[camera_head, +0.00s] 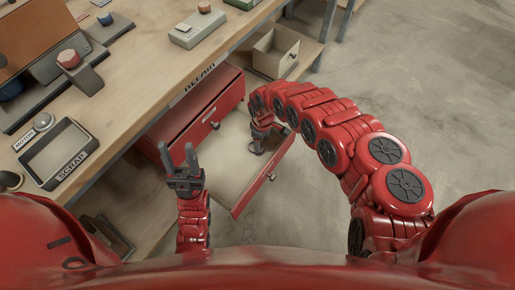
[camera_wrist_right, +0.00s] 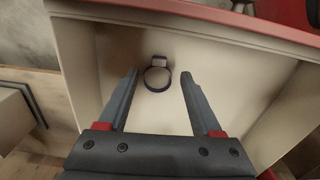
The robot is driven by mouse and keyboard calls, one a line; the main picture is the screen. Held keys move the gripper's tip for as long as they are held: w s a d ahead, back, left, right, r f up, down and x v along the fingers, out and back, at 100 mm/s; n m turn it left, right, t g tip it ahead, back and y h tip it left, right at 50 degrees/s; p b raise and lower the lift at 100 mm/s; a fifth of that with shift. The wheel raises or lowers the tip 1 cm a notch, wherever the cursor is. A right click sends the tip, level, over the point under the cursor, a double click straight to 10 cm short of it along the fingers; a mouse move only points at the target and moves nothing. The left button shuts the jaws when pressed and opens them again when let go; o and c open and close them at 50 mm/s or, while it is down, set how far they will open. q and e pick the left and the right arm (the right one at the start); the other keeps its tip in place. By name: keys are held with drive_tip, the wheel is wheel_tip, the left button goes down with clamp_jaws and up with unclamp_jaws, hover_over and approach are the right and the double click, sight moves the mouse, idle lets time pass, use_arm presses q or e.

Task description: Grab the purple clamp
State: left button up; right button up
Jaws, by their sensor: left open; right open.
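The purple clamp (camera_wrist_right: 157,77) is a dark ring with a lighter purple block at its top. It lies on the pale floor of the open drawer (camera_wrist_right: 230,75), and in the right wrist view it shows ahead of and between the fingers. My right gripper (camera_wrist_right: 160,85) is open and empty above the drawer floor, with a finger on either side of the clamp in the picture. It also shows in the head view (camera_head: 258,148), reaching down into the drawer, where I cannot make out the clamp clearly. My left gripper (camera_head: 181,160) is open and empty, left of the drawer.
The red drawer (camera_head: 240,205) is pulled out under the wooden workbench (camera_head: 140,80). A second, closed-looking red drawer front (camera_head: 212,112) is beside it. A scrap box (camera_head: 57,153) sits on the bench. Concrete floor is open at right.

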sight(262, 150)
wheel_tip(262, 150, down, 5)
drive_tip(key=shift+d+b, duration=0.1)
drive_tip(key=shift+b, duration=0.6)
drive_tip(key=shift+r, duration=0.1)
clamp_jaws()
